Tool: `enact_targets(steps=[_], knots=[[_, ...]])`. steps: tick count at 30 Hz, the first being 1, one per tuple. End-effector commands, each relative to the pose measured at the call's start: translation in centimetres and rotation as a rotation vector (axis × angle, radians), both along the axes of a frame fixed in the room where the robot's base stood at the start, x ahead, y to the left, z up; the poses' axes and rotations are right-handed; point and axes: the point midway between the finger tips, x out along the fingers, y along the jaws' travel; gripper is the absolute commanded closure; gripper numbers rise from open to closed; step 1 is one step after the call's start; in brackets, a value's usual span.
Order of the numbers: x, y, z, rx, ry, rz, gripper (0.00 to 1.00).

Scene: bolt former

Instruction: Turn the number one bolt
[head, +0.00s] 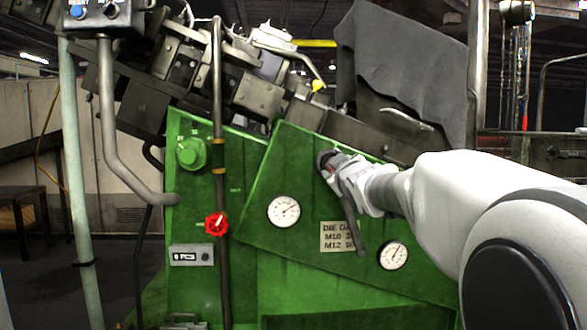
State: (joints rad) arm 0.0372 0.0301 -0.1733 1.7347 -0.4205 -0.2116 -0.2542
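The green bolt former (285,262) fills the middle of the head view. My gripper (330,165) is at the upper part of its sloped green panel, reaching in from the right. A dark round part (325,156) shows right at the fingertips; I cannot tell if it is the number one bolt or whether the fingers touch it. A dark lever (352,226) hangs down just below my gripper; I cannot tell what it is attached to. My gripper is small here and its fingers are partly hidden, so its opening is unclear. No bolt is clearly marked as number one.
Two white gauges (284,211) (393,255) and a label plate (341,237) sit below my gripper. A red knob (217,224) and a green knob (192,153) are at the left. Dark machinery (255,95) and a grey cloth (400,65) are above. Vertical pipes (80,200) stand at the left.

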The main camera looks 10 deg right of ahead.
Motion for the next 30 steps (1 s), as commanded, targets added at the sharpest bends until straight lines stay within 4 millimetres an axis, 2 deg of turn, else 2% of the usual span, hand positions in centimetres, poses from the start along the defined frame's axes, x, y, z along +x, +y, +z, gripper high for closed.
enact_targets(steps=[1,5,17,22,30], knots=[[0.0,0.0,0.0,0.001,0.001,-0.001,0.38],[0.0,0.0,0.0,0.001,0.0,0.0,0.15],[-0.6,0.1,0.0,0.001,-0.002,0.0,0.15],[-2.6,0.3,0.0,0.002,-0.002,0.0,0.15],[-7.5,0.9,0.1,0.003,-0.004,0.0,0.15]])
